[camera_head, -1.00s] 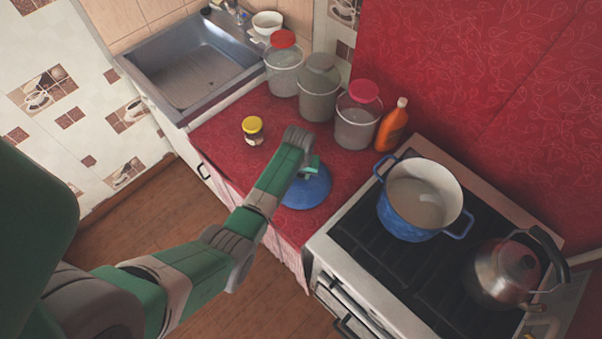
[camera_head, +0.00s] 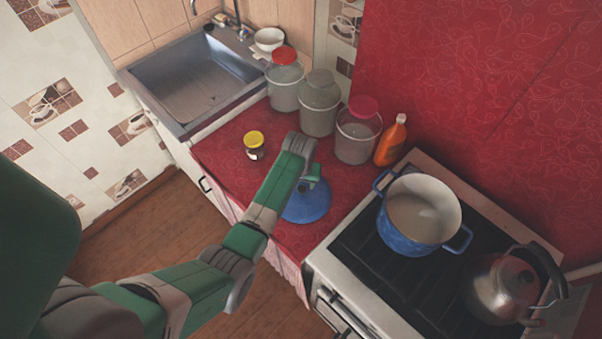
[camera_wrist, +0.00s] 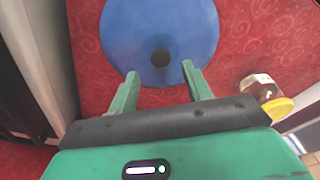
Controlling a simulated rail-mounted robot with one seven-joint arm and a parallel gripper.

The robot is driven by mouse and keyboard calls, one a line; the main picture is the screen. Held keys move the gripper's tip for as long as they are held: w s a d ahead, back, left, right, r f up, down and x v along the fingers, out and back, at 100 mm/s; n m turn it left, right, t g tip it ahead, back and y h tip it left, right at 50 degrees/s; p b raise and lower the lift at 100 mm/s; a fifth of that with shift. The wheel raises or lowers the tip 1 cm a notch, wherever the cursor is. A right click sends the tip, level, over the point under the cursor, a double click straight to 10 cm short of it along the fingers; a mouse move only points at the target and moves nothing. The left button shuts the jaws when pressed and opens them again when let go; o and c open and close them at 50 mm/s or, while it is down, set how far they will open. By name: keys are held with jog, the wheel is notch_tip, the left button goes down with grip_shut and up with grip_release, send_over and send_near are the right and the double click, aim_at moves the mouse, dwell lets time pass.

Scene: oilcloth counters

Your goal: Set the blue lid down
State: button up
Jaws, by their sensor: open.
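The blue lid (camera_head: 308,206) lies on the red counter (camera_head: 225,150), between the jar with the yellow lid and the stove. In the wrist view the lid (camera_wrist: 160,28) fills the upper middle, with its dark knob (camera_wrist: 160,58) just beyond my fingertips. My gripper (camera_wrist: 160,80) is open, its two green fingers apart and nothing between them. In the head view my gripper (camera_head: 308,184) is above the lid, and my arm covers part of the lid. The blue pot (camera_head: 405,240) stands uncovered on the stove.
A jar with a yellow lid (camera_head: 253,145) stands left of my gripper. Several buckets, one of them grey-lidded (camera_head: 319,108), and an orange bottle (camera_head: 390,142) line the back. A kettle (camera_head: 505,285) is on the stove (camera_head: 350,255). The sink (camera_head: 200,80) is at the left.

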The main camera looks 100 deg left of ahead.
notch_tip(320, 180, up, 7)
jog(key=p, duration=0.1)
jog(key=shift+d+r, duration=0.2)
jog(key=shift+d, duration=0.25)
